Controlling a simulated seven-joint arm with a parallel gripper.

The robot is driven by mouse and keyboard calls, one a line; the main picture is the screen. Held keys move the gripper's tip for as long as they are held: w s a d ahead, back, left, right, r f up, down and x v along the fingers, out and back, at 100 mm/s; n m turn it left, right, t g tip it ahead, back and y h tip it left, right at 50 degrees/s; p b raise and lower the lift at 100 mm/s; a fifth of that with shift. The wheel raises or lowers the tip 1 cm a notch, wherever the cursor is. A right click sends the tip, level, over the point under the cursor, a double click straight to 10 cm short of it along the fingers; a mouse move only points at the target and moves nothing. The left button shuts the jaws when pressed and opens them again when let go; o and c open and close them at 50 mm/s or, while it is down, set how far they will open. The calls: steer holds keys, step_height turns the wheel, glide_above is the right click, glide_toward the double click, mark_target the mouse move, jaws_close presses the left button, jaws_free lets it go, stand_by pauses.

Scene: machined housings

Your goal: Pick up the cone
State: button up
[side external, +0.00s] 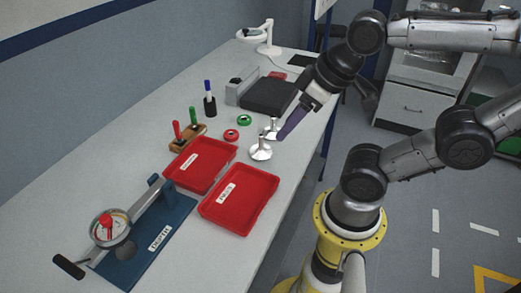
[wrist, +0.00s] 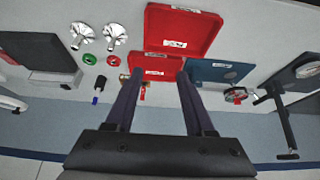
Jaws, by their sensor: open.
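Two shiny silver metal parts with flared, cone-like bases stand on the bench: a nearer one (side external: 261,151) and one just behind it (side external: 271,131). I cannot tell which is the cone. In the wrist view the two silver parts sit at the upper left, one (wrist: 82,36) left of the other (wrist: 115,37). My gripper (side external: 282,136) has purple fingers and appears just right of them in the side view, its height unclear. In the wrist view my gripper (wrist: 160,76) is open, its fingers apart with nothing held between them.
Two red labelled trays (side external: 270,205) (side external: 182,183) lie nearer the side camera. Red (side external: 231,134) and green (side external: 244,120) rings lie left of the silver parts. A tool rack (side external: 187,138), pen holder (side external: 210,106), dark box (side external: 268,96) and blue gauge fixture (side external: 165,245) also stand there.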

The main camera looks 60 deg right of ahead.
steer(key=n+g, duration=0.6)
steer(key=n, duration=0.9)
glide_above(261, 135)
step_height(261, 135, down, 6)
steer(key=f, duration=0.8)
steer(key=shift+w+d+f, duration=0.1)
steer(key=shift+d, duration=0.1)
steer(key=shift+a+f, duration=0.2)
steer(key=shift+f, duration=2.5)
